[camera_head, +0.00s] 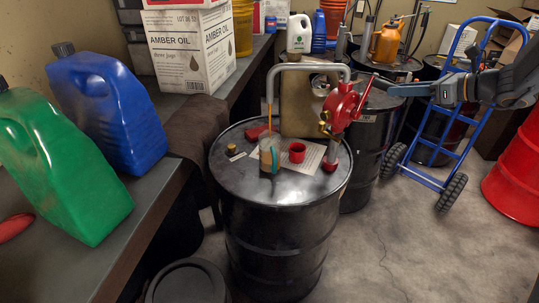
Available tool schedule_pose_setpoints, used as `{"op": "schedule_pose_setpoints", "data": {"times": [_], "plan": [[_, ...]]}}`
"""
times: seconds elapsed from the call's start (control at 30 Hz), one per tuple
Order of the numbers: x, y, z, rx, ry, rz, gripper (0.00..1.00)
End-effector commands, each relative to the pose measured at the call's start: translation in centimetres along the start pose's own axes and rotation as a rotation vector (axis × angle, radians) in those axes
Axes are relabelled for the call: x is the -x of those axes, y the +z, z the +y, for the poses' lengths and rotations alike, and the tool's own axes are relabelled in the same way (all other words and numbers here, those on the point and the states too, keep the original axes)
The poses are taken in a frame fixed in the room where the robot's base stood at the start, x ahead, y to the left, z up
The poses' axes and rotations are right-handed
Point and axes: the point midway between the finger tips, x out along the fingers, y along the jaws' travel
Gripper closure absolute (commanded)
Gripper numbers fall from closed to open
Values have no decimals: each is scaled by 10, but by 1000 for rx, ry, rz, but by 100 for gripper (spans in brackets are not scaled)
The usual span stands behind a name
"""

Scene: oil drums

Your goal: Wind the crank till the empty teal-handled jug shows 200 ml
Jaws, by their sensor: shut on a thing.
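A clear jug with a teal handle (274,160) stands upright on the black drum (275,185), under the mouth of a curved grey spout (310,67). A thin amber stream runs from the spout toward the jug. The jug is small here, and its level and markings cannot be read. The red pump (345,103) stands at the drum's right edge. Its crank (371,84) rises to the upper right, with a dark grip (410,89) pointing right. My gripper (438,90) reaches in from the right and is shut on this grip.
A red cup (297,152) and a paper sheet (314,156) lie on the drum top beside the jug. A blue hand truck (432,180) stands behind and below my arm. Blue (108,110) and green (60,165) jugs stand on the left bench. Floor at front right is clear.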

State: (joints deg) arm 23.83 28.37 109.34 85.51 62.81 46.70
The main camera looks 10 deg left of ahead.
Motion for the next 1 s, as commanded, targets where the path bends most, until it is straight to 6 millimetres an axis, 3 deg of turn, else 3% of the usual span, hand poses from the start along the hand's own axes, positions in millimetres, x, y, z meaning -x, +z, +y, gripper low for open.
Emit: {"op": "schedule_pose_setpoints", "data": {"times": [0.1,0.47,0.7,0.73,0.83,1.0], "plan": [[-2,-2,-15,4,-4,-5,100],[-1,0,-20,7,-7,-8,100],[-11,-24,-42,5,-8,-8,100],[-9,-21,-39,5,-7,-8,74],[-9,-20,-37,4,-6,-7,57],[-9,-21,-36,3,-4,-5,57]]}}
